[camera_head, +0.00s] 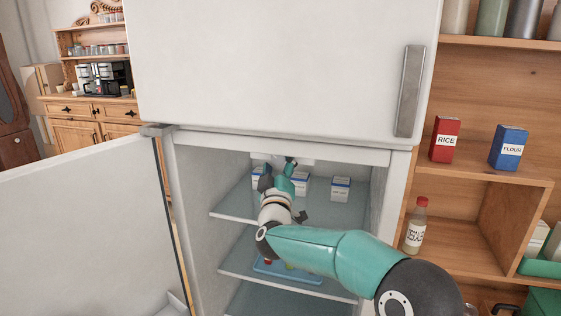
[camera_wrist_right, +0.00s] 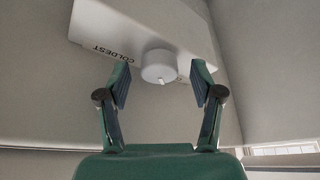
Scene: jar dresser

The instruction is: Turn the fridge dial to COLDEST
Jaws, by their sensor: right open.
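The fridge dial (camera_wrist_right: 159,66) is a round white knob with a small pale pointer, on a white housing (camera_wrist_right: 120,25) under the fridge ceiling. The word COLDEST shows on the housing left of the dial in the right wrist view; other lettering is hidden. My right gripper (camera_wrist_right: 162,82) is open, its two fingers on either side of the dial and apart from it. In the head view my right arm reaches into the open fridge compartment (camera_head: 235,205), and the right gripper (camera_head: 290,165) is up near the housing (camera_head: 300,160). The dial is not discernible there. My left gripper is not in view.
White-and-blue cartons (camera_head: 341,189) stand on the top glass shelf (camera_head: 232,211), close to my right arm. A blue tray (camera_head: 310,278) lies on the shelf below. The open fridge door (camera_head: 80,235) fills the left; wooden shelves (camera_head: 490,172) stand at right.

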